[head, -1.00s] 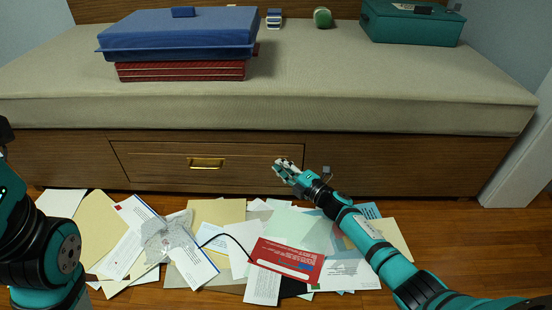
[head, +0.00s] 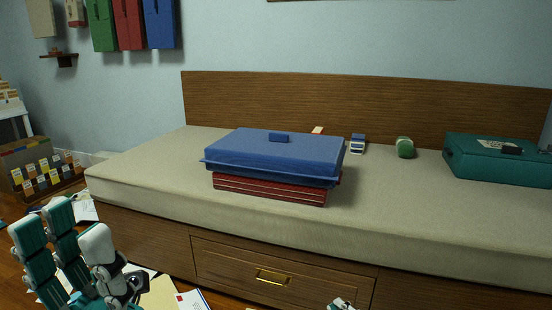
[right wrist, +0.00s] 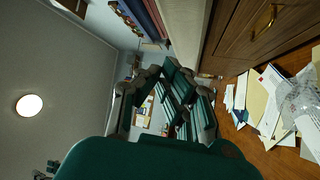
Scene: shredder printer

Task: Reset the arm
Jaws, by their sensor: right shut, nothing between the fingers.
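My left gripper (head: 70,255) is raised at the lower left of the head view, with its teal and white fingers pointing up. Its fingers are spread apart and I see nothing between them. Only the tip of my right gripper (head: 341,304) shows at the bottom edge of the head view, in front of the bed's drawer. In the right wrist view the right gripper (right wrist: 178,98) is shut and empty, its teal fingers close together. Most of my right arm is out of the head view.
The bed (head: 150,165) has a drawer (head: 235,265) and carries a blue case (head: 270,150) on a red one (head: 270,190), plus a teal case (head: 495,160). Papers (right wrist: 262,100) litter the floor below the drawer. A shelf of small boxes (head: 45,175) stands at the left.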

